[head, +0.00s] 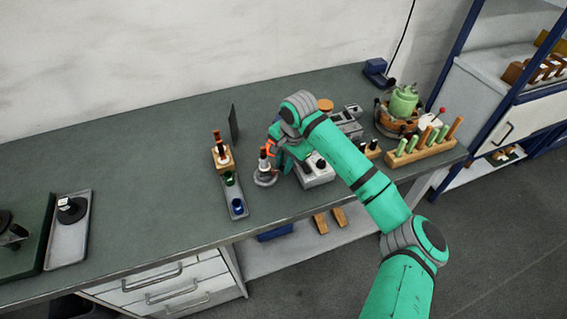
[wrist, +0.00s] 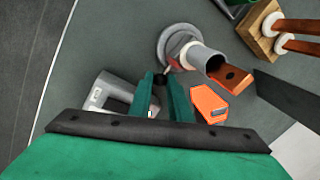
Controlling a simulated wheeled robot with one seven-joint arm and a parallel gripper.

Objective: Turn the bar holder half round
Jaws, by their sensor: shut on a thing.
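The bar holder (head: 265,179) stands on the bench with a round grey base and a tube. In the wrist view the holder (wrist: 167,45) lies just beyond my fingertips, with a copper-coloured bar (wrist: 230,77) coming out of its tube. In the head view the bar is upright with a dark upper end. My gripper (head: 281,158) is at the holder's right side. In the wrist view my green fingers (wrist: 163,78) are close together, shut on a small part at the holder's side. The gripped part is mostly hidden by the fingertips.
An orange block (wrist: 208,103) is close to the right of my fingers. A wooden block (head: 221,160) with bars and a tray (head: 238,211) with small pots stand left of the holder. A grey device (head: 318,176) is close on the right. A dark upright plate (head: 234,122) stands behind.

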